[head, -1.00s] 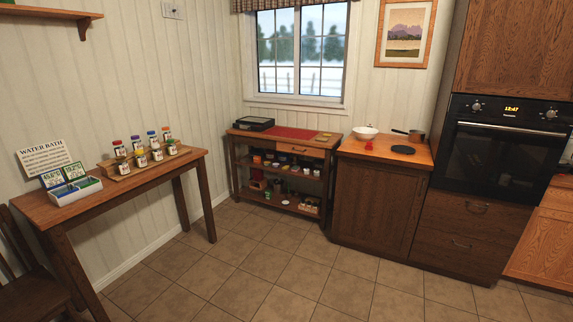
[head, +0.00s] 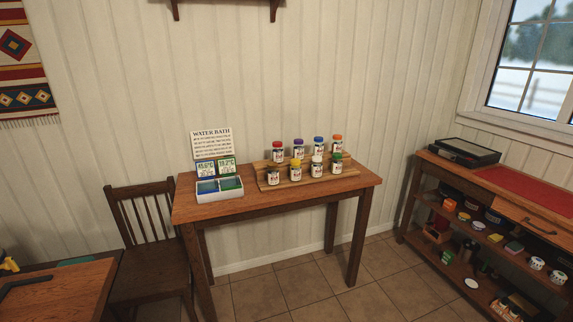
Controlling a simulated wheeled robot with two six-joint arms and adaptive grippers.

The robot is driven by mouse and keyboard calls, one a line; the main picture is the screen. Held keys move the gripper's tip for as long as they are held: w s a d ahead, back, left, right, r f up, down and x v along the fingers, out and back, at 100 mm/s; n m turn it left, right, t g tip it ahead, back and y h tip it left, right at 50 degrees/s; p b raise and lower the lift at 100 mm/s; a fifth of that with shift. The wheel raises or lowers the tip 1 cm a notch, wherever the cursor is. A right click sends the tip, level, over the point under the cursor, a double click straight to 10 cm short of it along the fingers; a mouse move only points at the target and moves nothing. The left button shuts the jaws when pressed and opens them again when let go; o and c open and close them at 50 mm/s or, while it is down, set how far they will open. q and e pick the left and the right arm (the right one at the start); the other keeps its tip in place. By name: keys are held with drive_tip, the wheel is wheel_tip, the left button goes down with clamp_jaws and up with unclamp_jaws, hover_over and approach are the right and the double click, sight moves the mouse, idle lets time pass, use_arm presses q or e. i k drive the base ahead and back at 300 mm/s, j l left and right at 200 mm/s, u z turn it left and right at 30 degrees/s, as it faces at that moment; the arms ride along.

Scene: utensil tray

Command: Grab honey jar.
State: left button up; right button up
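Several small jars with coloured lids and white labels stand in two rows on a stepped wooden rack (head: 345,173) on a wooden table (head: 225,205). The back row has a red-lidded jar (head: 277,152), a purple-lidded jar (head: 298,150), a blue-lidded jar (head: 318,147) and an orange-lidded jar (head: 337,145). The front row has a dark-lidded jar (head: 273,176), a yellow-lidded jar (head: 296,171), a white-lidded jar (head: 317,169) and a green-lidded jar (head: 336,164). The labels are too small to read, so I cannot tell which holds honey. Neither of my grippers shows.
A "WATER BATH" sign (head: 212,144) stands behind a white tray (head: 220,195) with blue and green compartments. A chair (head: 150,245) is left of the table. A shelf unit (head: 480,180) with small items is at right. The tiled floor (head: 325,288) in front is clear.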

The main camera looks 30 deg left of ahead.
sight(272, 170)
drive_tip(key=i+j, duration=0.15)
drive_tip(key=j, duration=0.2)
drive_tip(key=i+j, duration=0.15)
drive_tip(key=j, duration=0.2)
drive_tip(key=i+j, duration=0.15)
drive_tip(key=j, duration=0.25)
drive_tip(key=i+j, duration=0.15)
drive_tip(key=j, duration=0.2)
drive_tip(key=i+j, duration=0.15)
drive_tip(key=j, duration=0.2)
drive_tip(key=i+j, duration=0.15)
drive_tip(key=j, duration=0.2)
drive_tip(key=k+u, duration=0.05)
